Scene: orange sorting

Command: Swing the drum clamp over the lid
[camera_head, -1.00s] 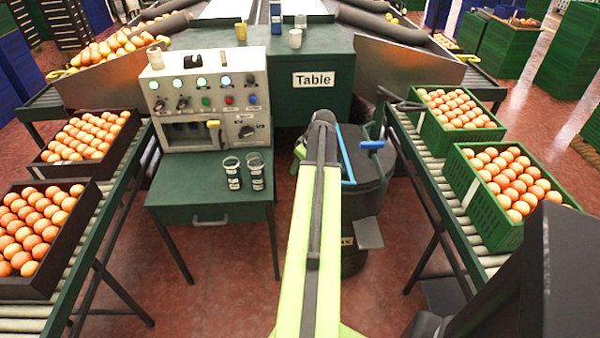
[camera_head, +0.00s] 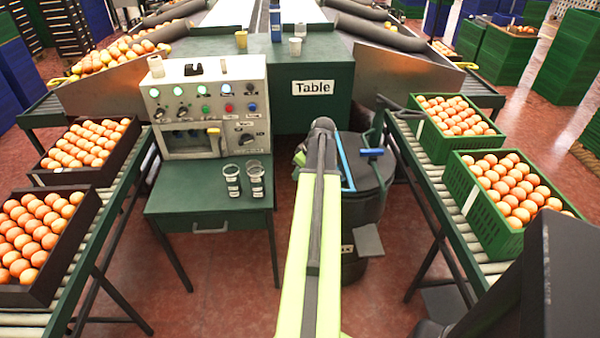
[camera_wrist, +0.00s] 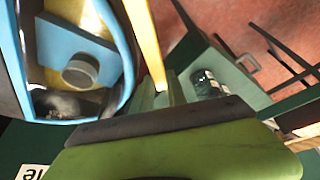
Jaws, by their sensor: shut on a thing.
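The drum (camera_head: 362,215) is a dark, round barrel standing upright right of the green cabinet, with a flat dark lid. A bar with a blue handle (camera_head: 370,153) lies across the lid's right part, and a light-blue strip shows at its left. My arm's far end reaches the drum's left side in the head view and hides my gripper there. In the wrist view, my gripper (camera_wrist: 165,92) is shut on a yellow bar (camera_wrist: 143,35), which seems to be the drum clamp. Left of it is a blue-rimmed part with a dark round knob (camera_wrist: 80,70). The grip is partly hidden.
A control panel (camera_head: 210,88) stands on the green cabinet (camera_head: 210,195) with two small cups. Roller conveyors with orange crates run on both sides; a green crate (camera_head: 490,215) is close on the right. Red floor lies between.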

